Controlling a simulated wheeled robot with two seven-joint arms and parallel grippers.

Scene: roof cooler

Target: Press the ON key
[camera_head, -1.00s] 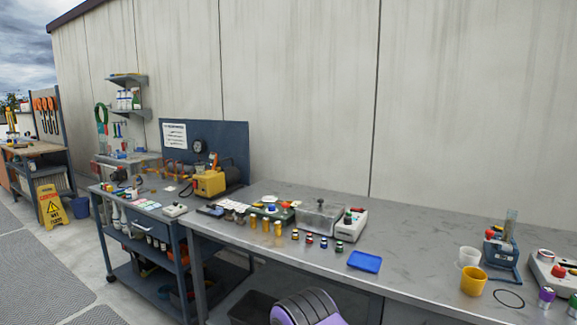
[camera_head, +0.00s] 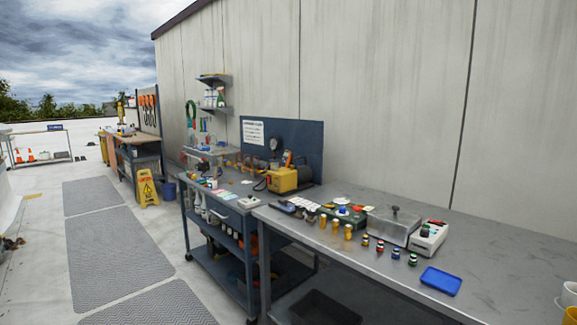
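No key marked ON can be read at this size. A light grey control box (camera_head: 428,238) stands on the metal bench, at the right end of the row of items, with small dark, red and green parts on its top. A smaller white box (camera_head: 249,202) sits at the near right corner of the blue cart. I cannot tell which of them, if either, carries the ON key. Neither of my grippers is in view.
The metal bench (camera_head: 500,245) runs along the wall, with a blue tray (camera_head: 440,281) near its front edge. The blue cart (camera_head: 226,205) adjoins its left end. A yellow pump (camera_head: 283,179) stands behind. A yellow caution sign (camera_head: 147,188) stands on the floor, left. Grey mats (camera_head: 105,225) lie in the open walkway.

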